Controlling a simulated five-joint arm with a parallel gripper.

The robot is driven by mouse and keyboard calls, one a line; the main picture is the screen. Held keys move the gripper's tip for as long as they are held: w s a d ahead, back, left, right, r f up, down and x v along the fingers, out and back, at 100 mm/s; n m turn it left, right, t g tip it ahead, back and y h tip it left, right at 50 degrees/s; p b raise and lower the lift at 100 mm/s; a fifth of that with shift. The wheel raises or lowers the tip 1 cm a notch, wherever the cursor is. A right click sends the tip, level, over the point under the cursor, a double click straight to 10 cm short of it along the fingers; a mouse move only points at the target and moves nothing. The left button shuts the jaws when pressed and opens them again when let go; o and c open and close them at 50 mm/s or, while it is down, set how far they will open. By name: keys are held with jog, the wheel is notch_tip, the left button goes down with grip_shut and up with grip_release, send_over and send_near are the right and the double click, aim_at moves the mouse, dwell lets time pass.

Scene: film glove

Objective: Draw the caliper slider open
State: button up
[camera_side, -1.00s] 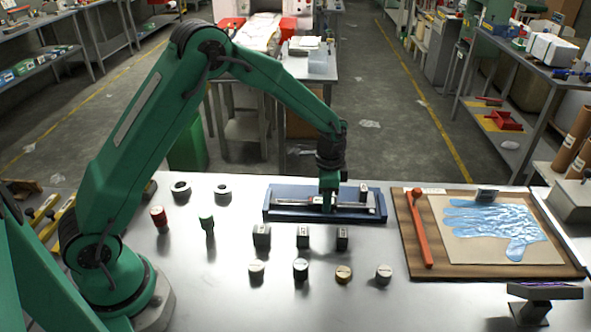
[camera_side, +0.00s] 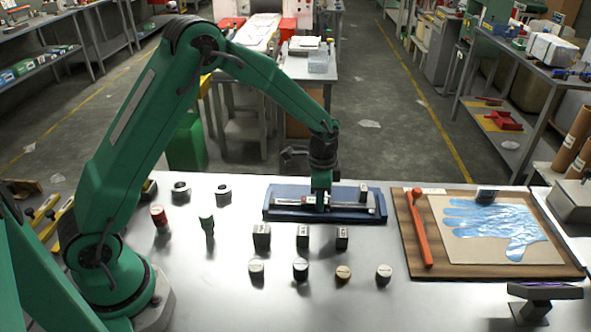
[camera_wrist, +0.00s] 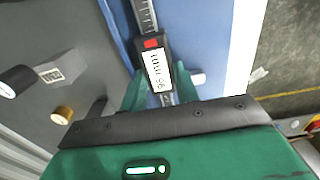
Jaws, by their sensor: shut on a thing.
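The caliper lies in a blue tray (camera_side: 282,212) on the metal bench, its steel beam (camera_side: 354,206) running left to right in the side view. In the wrist view its graduated beam (camera_wrist: 146,16) leads up from the dark slider (camera_wrist: 150,57), which has a red button and a lit display. The display shows a number in mm that seems to be 96. My gripper (camera_side: 320,204) reaches down onto the caliper and is shut on the slider; its green fingers (camera_wrist: 158,94) sit on both sides of it. The fingers hide most of the slider in the side view.
Small dark blocks (camera_side: 302,237) and several round weights (camera_side: 300,268) stand in front of the tray. Two rings (camera_side: 181,190) lie left. A wooden board (camera_side: 408,243) with a red-handled tool and blue glove film (camera_side: 490,222) lies right. A dark block (camera_side: 363,192) stands at the tray's right.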

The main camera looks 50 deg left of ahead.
jog(key=shift+s+a, duration=0.15)
jog(key=shift+a, duration=0.05)
dwell(0.6)
jog(key=o, duration=1.1)
jog(key=shift+r, duration=0.15)
notch_tip(320, 180, up, 6)
jog(key=shift+r, duration=0.8)
jog(key=shift+r, duration=0.1)
